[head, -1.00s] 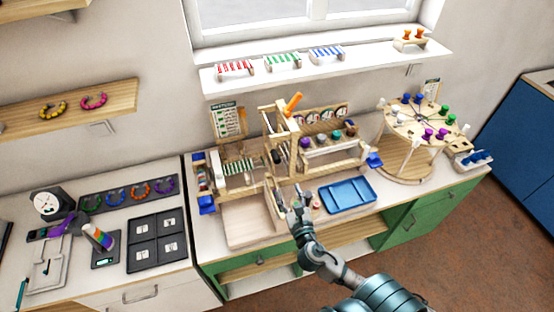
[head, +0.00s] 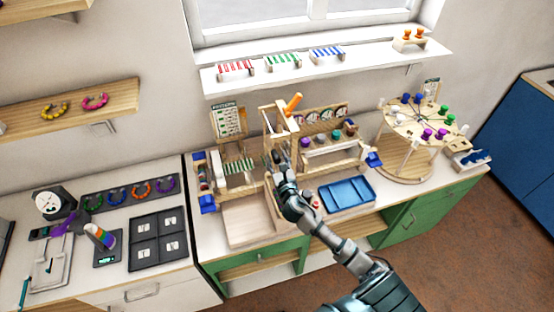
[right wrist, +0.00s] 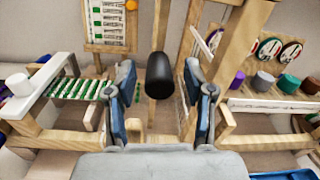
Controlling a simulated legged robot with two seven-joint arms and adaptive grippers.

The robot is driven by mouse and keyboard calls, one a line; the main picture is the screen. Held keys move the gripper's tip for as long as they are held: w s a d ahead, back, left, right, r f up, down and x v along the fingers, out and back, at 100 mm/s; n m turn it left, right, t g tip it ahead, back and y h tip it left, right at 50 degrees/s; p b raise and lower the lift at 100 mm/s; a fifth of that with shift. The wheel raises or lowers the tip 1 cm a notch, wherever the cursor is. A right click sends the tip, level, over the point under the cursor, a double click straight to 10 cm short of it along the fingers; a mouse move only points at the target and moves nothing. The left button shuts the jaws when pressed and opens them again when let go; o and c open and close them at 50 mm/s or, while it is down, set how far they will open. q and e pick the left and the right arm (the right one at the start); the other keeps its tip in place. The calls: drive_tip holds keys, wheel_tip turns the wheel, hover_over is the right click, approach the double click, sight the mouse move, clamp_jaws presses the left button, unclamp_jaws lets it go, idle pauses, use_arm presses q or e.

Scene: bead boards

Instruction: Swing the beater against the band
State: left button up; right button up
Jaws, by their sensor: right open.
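The beater's black head (right wrist: 159,76) hangs in front of a wooden post in the right wrist view, between the fingers of my right gripper (right wrist: 160,98). The fingers are spread apart on either side of it, and I see no contact. In the head view my right gripper (head: 278,163) is at the wooden frame (head: 268,122) and covers the beater there. The band (right wrist: 75,88), a strip with green and white stripes, lies on the loom at the left of the gripper. It also shows in the head view (head: 238,167). My left gripper is not in view.
An orange handle (head: 293,103) sticks up from the frame's top. A rack with coloured knobs (head: 335,137) stands at the right. A blue tray (head: 347,195) and a wooden tray (head: 246,236) lie near the counter's front. A round peg table (head: 412,125) stands further right.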

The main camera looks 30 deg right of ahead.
clamp_jaws()
drive_tip(key=shift+w+a+r+m+p, duration=0.2)
drive_tip(key=shift+a+m+p, duration=0.3)
drive_tip(key=shift+m+p, duration=0.2)
drive_tip(key=shift+w+a+m+p, duration=0.1)
drive_tip(key=shift+a+m+p, duration=0.55)
drive_tip(key=shift+m, duration=0.55)
drive_tip(key=shift+r, duration=0.1)
